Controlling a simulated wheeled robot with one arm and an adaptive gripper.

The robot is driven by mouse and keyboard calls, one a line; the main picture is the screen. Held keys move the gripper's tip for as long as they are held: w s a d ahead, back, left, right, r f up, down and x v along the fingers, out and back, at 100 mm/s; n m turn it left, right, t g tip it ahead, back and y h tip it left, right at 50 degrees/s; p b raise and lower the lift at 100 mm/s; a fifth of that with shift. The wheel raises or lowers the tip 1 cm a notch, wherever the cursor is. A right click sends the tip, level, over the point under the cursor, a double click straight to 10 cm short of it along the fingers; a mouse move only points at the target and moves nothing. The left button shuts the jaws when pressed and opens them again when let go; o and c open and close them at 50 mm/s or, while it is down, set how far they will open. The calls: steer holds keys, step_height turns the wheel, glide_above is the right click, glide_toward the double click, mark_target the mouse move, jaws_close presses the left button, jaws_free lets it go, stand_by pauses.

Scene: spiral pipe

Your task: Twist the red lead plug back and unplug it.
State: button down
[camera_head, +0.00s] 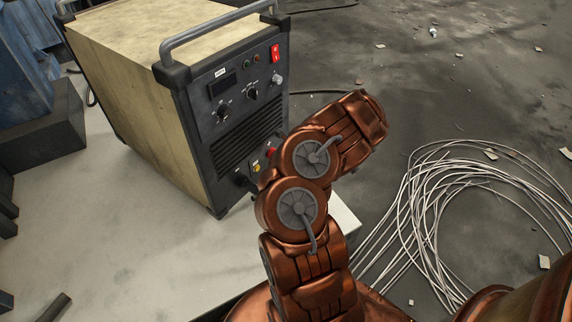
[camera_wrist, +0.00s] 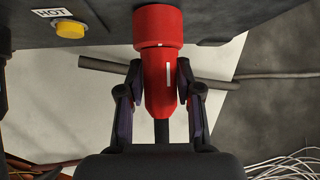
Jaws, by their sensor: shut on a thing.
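The red lead plug (camera_wrist: 160,88) shows in the wrist view, with a white line mark on its body. Its wide red collar (camera_wrist: 158,28) meets the dark front panel of the welding machine (camera_wrist: 240,10). My gripper (camera_wrist: 159,90) is shut on the plug, one dark finger on each side of its narrower body. A dark cable leaves the plug's near end between the fingers. In the head view, the machine (camera_head: 170,95) stands at the left, and a bit of red (camera_head: 270,152) shows low on its front panel. My arm hides the gripper there.
A yellow button (camera_wrist: 69,29) under a "HOT" label sits left of the plug. A dark rod or cable (camera_wrist: 105,65) passes behind the plug. A large coil of pale wire (camera_head: 415,205) lies on the floor at the right. Open floor with scattered scraps lies beyond.

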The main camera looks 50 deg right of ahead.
steer(key=shift+f+n+h+b, duration=0.15)
steer(key=shift+n+h+b, duration=1)
steer(key=shift+b, duration=4.05)
steer(key=shift+m+t+h+b, duration=0.35)
steer(key=shift+h+b, duration=0.2)
steer(key=shift+b, duration=0.15)
steer(key=shift+s, duration=0.1)
steer(key=shift+s+d, duration=0.15)
steer(key=shift+s, duration=1.05)
steer(key=shift+s+d, duration=0.1)
steer(key=shift+s, duration=1.1)
steer(key=shift+s, duration=0.2)
